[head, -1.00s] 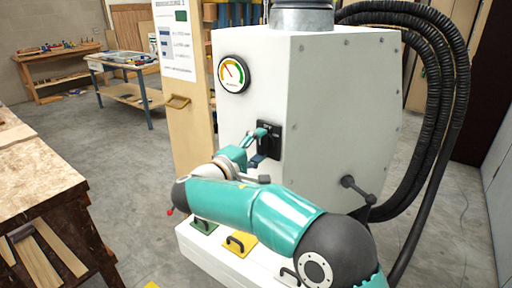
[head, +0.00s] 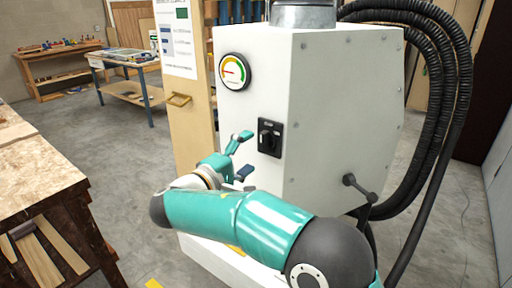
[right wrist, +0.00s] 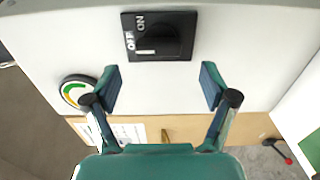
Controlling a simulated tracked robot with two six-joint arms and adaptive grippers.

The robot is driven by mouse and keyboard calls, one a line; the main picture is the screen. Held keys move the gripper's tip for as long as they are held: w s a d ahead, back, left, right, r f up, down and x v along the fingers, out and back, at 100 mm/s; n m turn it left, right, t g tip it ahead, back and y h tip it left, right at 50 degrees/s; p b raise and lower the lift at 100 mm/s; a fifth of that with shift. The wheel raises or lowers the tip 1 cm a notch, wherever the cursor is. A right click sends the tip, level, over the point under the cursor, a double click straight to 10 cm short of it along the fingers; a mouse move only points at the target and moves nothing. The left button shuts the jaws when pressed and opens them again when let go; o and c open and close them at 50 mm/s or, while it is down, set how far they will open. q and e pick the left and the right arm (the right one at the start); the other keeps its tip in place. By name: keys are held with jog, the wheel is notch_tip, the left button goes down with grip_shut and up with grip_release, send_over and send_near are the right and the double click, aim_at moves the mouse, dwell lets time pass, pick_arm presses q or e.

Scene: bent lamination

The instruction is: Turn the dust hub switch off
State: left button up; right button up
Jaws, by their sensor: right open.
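The dust hub switch (head: 270,138) is a black plate with a rotary knob on the white cabinet's front. In the right wrist view the switch (right wrist: 158,36) carries the labels OFF and ON. The knob has a white mark at its lower left, on the OFF side. My right gripper (head: 244,155) is open and empty, in front of the switch and apart from it. In the right wrist view its two fingers (right wrist: 161,87) are spread below the switch, touching nothing. My left gripper is not in view.
A round gauge (head: 233,72) sits above left of the switch. The white cabinet (head: 340,120) has a side lever (head: 358,190) and black hoses (head: 455,110). A wooden workbench (head: 40,175) stands at left. Open floor lies between the bench and the cabinet.

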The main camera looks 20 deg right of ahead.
jog(key=v, duration=0.7)
jog(key=shift+r, duration=0.1)
